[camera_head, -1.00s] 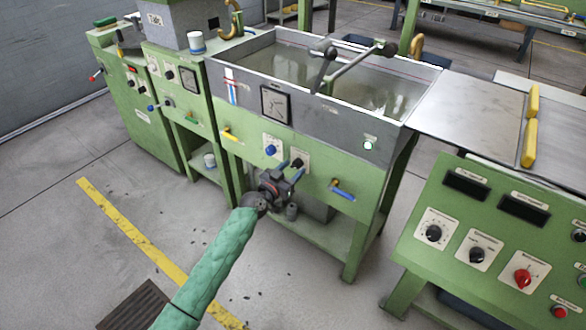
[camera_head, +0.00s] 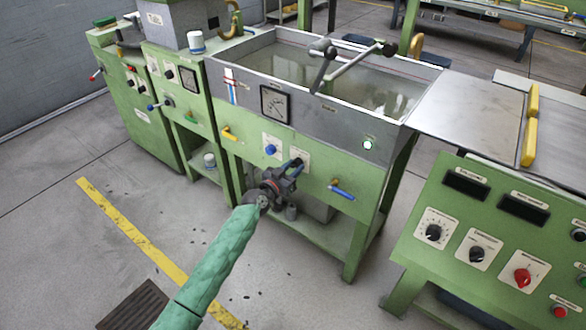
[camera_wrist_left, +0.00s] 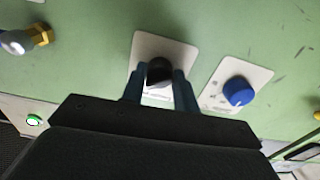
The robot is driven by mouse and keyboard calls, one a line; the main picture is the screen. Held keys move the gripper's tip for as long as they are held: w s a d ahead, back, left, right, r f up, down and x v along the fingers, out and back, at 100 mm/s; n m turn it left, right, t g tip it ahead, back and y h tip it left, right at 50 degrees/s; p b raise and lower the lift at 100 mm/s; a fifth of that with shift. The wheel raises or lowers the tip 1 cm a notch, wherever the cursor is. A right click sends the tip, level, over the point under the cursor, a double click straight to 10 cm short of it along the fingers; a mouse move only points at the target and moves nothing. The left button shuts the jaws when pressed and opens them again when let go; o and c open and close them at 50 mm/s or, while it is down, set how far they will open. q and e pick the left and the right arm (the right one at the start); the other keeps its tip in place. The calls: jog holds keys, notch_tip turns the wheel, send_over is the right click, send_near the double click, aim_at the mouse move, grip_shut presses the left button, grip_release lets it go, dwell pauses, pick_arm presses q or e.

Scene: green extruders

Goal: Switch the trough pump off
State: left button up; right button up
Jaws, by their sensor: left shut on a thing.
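The grey trough (camera_head: 310,75) of water tops a green cabinet (camera_head: 245,148). On the cabinet front, a black knob (camera_wrist_left: 160,70) sits on a white plate (camera_wrist_left: 149,43). My left gripper (camera_head: 294,167) is shut on this knob, with one blue finger on each side in the left wrist view (camera_wrist_left: 160,84). The fingers hide much of the knob in the head view, and I cannot read its setting. A blue knob (camera_head: 270,150) on its own plate is beside it; it also shows in the left wrist view (camera_wrist_left: 238,92). A lamp (camera_head: 368,144) at the trough's right glows green-white. My right gripper is out of view.
A blue-handled valve (camera_head: 341,190) is right of the gripper and a yellow-handled one (camera_head: 230,134) is left. A control panel (camera_head: 500,240) with knobs stands at the front right.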

pick_arm(q)
jog(key=shift+s+n, duration=0.1)
jog(key=shift+n, duration=5.6)
jog(key=o, duration=1)
jog(key=shift+c, duration=0.2)
jog(key=v, duration=0.7)
jog(key=shift+s+a, duration=0.25)
jog(key=shift+s, duration=0.05)
